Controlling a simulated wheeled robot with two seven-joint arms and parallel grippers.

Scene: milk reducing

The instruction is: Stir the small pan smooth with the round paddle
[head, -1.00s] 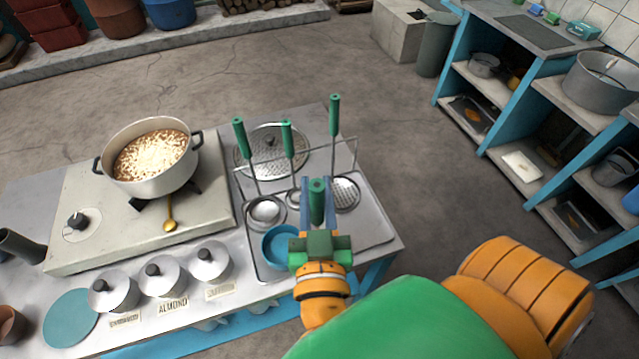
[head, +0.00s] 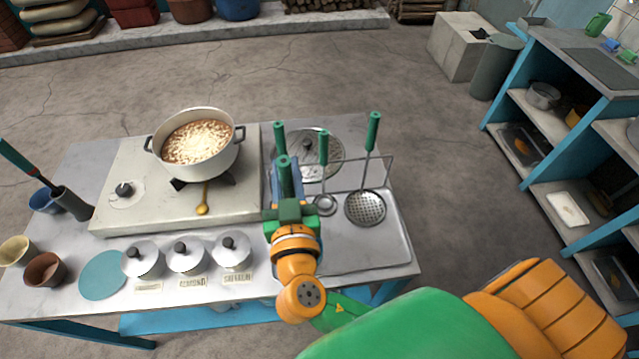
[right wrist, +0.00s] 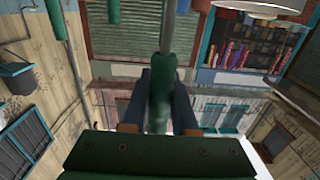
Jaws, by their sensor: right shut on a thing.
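A cream two-handled pan (head: 198,155) stands on the stove at the left, filled with brown liquid under pale foam. My right gripper (head: 286,190) is over the left part of the metal utensil tray (head: 382,250). It is shut on an upright green handle (head: 285,170), which also shows between the fingers in the right wrist view (right wrist: 160,100). The tool's working end is hidden, so I cannot tell whether it is the round paddle. Other green-handled tools stand in the rack, including a perforated skimmer (head: 365,208). My left gripper is not in view.
A wire rack rail and a perforated lid (head: 320,148) are close behind my gripper. Several small lidded pots (head: 186,258) line the table front. A dark holder (head: 72,204) stands at far left.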

